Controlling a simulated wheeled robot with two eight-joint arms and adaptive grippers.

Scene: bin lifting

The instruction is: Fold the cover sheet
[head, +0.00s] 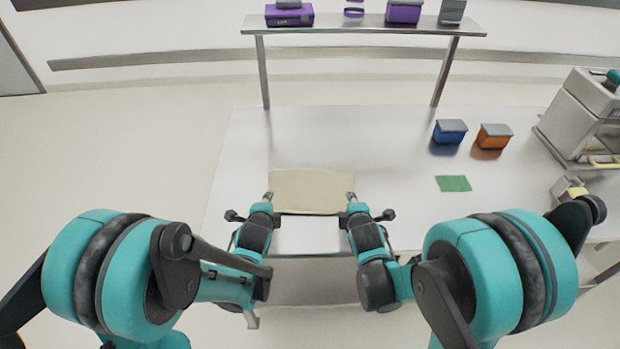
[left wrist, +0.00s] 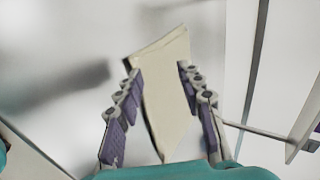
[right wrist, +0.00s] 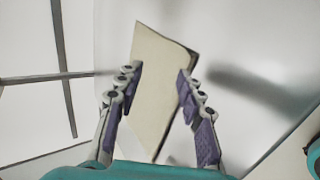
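The beige cover sheet (head: 312,188) lies flat and unfolded near the front edge of the white table, its near edge slightly curved. My left gripper (head: 267,197) is at its left near corner and my right gripper (head: 351,197) at its right near corner. In the left wrist view the sheet (left wrist: 165,95) shows between two spread fingers (left wrist: 157,68). In the right wrist view the sheet (right wrist: 156,90) likewise shows between spread fingers (right wrist: 160,69). Both grippers look open. Whether any finger touches the sheet cannot be told.
A blue bin (head: 449,132), an orange bin (head: 493,137) and a green cloth (head: 453,184) are on the table's right side. A grey machine (head: 585,115) stands at the far right. A raised shelf (head: 365,28) holds purple and grey boxes. The table behind the sheet is clear.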

